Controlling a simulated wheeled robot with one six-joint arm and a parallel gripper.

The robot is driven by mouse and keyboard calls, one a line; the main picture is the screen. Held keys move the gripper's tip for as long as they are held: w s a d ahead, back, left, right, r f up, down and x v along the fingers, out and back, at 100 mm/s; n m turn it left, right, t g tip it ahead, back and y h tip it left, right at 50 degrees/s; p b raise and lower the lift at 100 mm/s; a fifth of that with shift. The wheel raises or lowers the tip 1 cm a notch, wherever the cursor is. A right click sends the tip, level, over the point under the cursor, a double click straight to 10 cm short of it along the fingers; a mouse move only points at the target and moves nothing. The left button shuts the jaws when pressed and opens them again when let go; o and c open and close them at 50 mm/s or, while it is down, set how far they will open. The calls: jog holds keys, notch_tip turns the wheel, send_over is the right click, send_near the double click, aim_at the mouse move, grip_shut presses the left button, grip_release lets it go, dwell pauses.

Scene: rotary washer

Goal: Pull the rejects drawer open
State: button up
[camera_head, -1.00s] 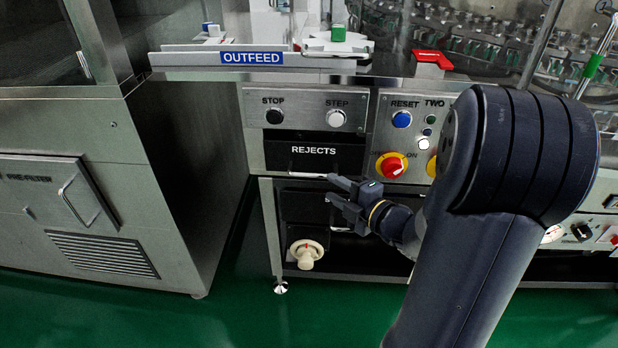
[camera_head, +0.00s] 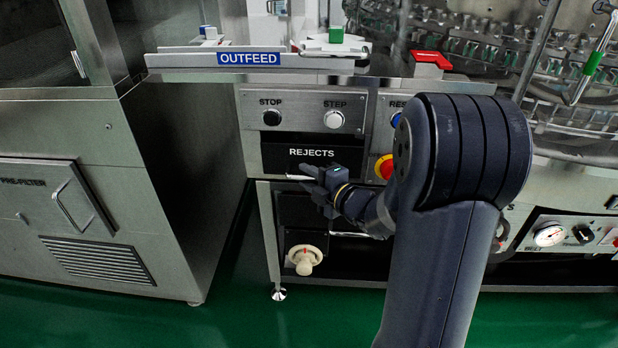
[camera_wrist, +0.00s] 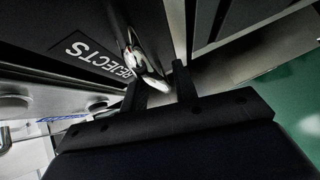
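The rejects drawer (camera_head: 280,155) has a black front with a white REJECTS label and looks shut, flush with the panel around it. A pale bar handle (camera_head: 297,177) runs along its lower edge, partly hidden by my gripper (camera_head: 314,180). In the wrist view the label (camera_wrist: 92,56) is at the left, and the shiny handle (camera_wrist: 147,66) shows in the gap between the tips of my open gripper (camera_wrist: 157,76). The handle lies nearer the left finger. I cannot tell whether they touch.
Above the drawer are STOP (camera_head: 272,117) and STEP (camera_head: 334,119) buttons. A red and yellow knob (camera_head: 384,167) sits just right of it. Below is a cream valve knob (camera_head: 305,259). The green floor (camera_head: 240,310) before the drawer is clear; a steel cabinet (camera_head: 150,200) stands left.

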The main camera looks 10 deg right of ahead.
grip_shut()
jog(key=shift+s, duration=0.15)
jog(key=s+a+b, duration=0.1)
jog(key=s+a, duration=0.1)
jog(key=s, duration=0.6)
jog(key=s+a+b, duration=0.2)
jog(key=s+a, duration=0.1)
jog(key=s, duration=0.4)
jog(key=shift+s, duration=0.35)
jog(key=shift+o, duration=0.8)
grip_release()
